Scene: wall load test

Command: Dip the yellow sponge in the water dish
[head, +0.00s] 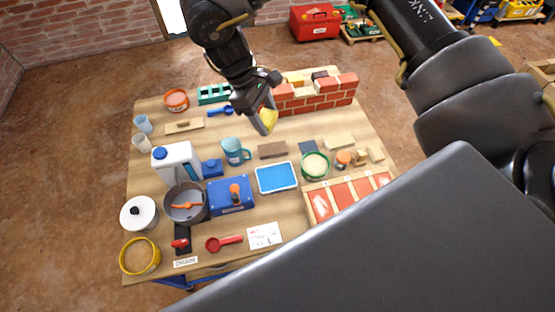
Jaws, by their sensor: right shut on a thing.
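The yellow sponge (270,117) is held in my right gripper (264,122), above the far middle of the table in front of the brick wall. The gripper is shut on it and covers part of it. The water dish (276,178), a shallow white-rimmed tray with blue inside, sits mid-table, nearer than the sponge and apart from it. My left gripper is not in view.
A red brick wall (318,97) stands behind the gripper. A blue mug (235,152), a brown block (272,150) and a green-rimmed round bowl (314,166) surround the dish. A large grey surface hides the near right.

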